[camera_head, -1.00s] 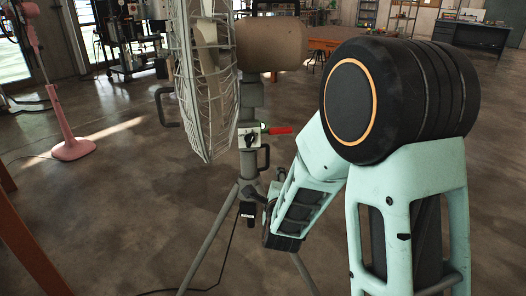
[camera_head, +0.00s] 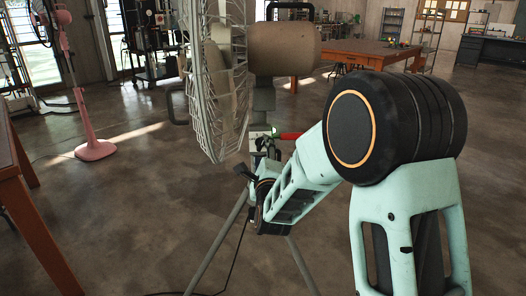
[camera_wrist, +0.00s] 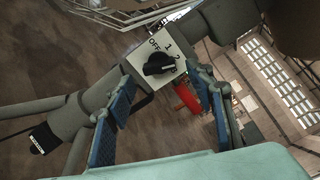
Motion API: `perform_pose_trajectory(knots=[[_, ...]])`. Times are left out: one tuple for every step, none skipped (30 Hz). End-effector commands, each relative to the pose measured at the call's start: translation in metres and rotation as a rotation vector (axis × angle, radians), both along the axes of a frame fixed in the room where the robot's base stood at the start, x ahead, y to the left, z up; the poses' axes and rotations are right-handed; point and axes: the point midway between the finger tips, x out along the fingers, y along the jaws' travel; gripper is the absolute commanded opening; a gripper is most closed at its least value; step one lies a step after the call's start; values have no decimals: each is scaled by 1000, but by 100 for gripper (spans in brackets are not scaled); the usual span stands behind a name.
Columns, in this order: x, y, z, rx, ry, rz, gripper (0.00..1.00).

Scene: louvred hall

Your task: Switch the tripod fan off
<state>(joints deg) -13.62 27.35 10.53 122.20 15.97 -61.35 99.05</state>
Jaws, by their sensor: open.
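The tripod fan stands left of centre in the head view, with its wire cage (camera_head: 215,100) side-on and its beige motor housing (camera_head: 285,50) behind. Its switch box (camera_wrist: 140,60) hangs on the post, with a black rotary knob (camera_wrist: 160,64) and the marks OFF, 1 and 2. The knob's pointer seems turned away from OFF, toward the right; the exact mark is unclear. My gripper (camera_wrist: 165,82) is open, its blue-padded fingers on either side below the knob, apparently not touching it. In the head view my gripper (camera_head: 256,160) partly hides the box.
Tripod legs (camera_head: 215,245) spread below, with a cable on the floor. A pink fan (camera_head: 94,150) and a brown table (camera_head: 30,210) stand left. Floor around the tripod is mostly clear.

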Motion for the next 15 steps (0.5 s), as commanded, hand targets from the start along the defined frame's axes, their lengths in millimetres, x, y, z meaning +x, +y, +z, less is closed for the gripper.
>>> perform_pose_trajectory(knots=[[7, 1, -1, 0, -1, 0, 49], [11, 2, -1, 0, -1, 0, 49], [15, 2, -1, 0, -1, -1, 49], [17, 2, -1, 0, -1, -1, 49], [20, 3, -1, -1, 0, -1, 49], [22, 3, -1, -1, 1, -1, 49], [24, 3, -1, -1, 0, -1, 49], [25, 3, 0, -1, 0, -1, 49], [26, 4, 0, -1, -1, -1, 49], [27, 4, 0, -1, 0, -1, 49], [27, 4, 0, -1, 0, -1, 49], [27, 4, 0, -1, 0, -1, 49], [28, 4, 0, -1, 0, -1, 49], [28, 4, 0, -1, 0, -1, 49], [27, 4, 0, -1, 0, -1, 49]])
